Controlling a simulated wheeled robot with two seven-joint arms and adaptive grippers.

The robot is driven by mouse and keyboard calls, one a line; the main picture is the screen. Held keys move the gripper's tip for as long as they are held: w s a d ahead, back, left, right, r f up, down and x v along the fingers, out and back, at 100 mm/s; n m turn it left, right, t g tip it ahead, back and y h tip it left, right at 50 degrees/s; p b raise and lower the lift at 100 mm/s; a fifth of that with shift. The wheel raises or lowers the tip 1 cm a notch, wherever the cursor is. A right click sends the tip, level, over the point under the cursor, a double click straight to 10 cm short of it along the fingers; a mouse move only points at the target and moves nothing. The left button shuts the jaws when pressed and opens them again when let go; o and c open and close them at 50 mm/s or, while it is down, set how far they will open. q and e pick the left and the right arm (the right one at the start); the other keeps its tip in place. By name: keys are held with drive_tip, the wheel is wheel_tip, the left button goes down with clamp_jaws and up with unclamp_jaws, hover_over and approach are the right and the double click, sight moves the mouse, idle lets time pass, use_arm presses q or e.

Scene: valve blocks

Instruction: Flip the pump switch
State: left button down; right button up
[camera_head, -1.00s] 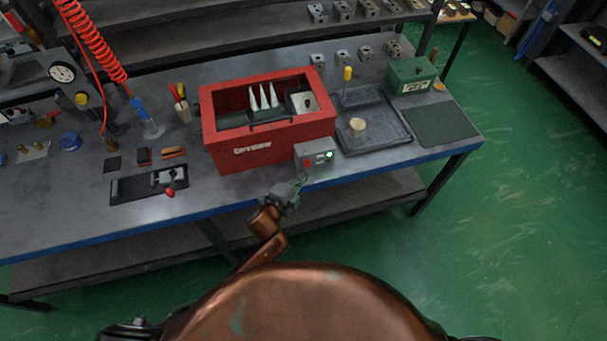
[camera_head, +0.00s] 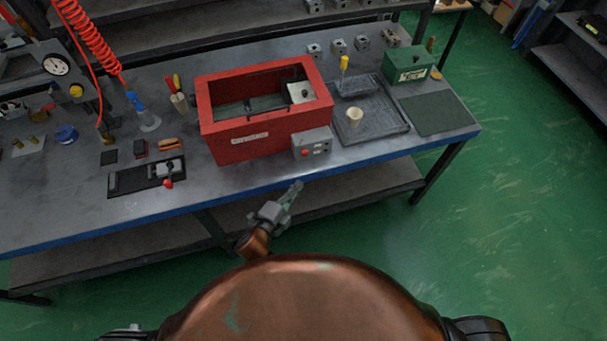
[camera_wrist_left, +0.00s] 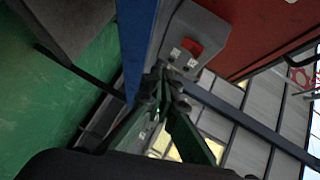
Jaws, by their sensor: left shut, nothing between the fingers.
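The grey control box (camera_head: 312,143) sits on the front right face of the red tank (camera_head: 238,150), with a red button and small dark controls on its front. No green light shows on it. The tank stands open, and no white jets show inside. My left gripper (camera_head: 295,188) is shut and empty, in front of the bench edge, below and apart from the box. In the left wrist view the gripper (camera_wrist_left: 165,85) points toward the box (camera_wrist_left: 200,30) and its red button (camera_wrist_left: 192,47); its fingers partly cover the lower controls. My right gripper is not in view.
A black tray (camera_head: 374,128) with a beige cup (camera_head: 354,117) stands right of the tank. A green box (camera_head: 411,64) is behind it. A black plate with a red-knobbed clamp (camera_head: 168,170) lies left. The bench's blue front edge (camera_head: 225,202) is clear near my gripper.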

use_arm(q)
drive_tip(key=shift+f+v, duration=0.2)
drive_tip(key=shift+v, duration=0.65)
drive_tip(key=shift+f+v, duration=0.15)
drive_tip(key=shift+v, duration=0.7)
drive_tip(key=shift+s, duration=0.1)
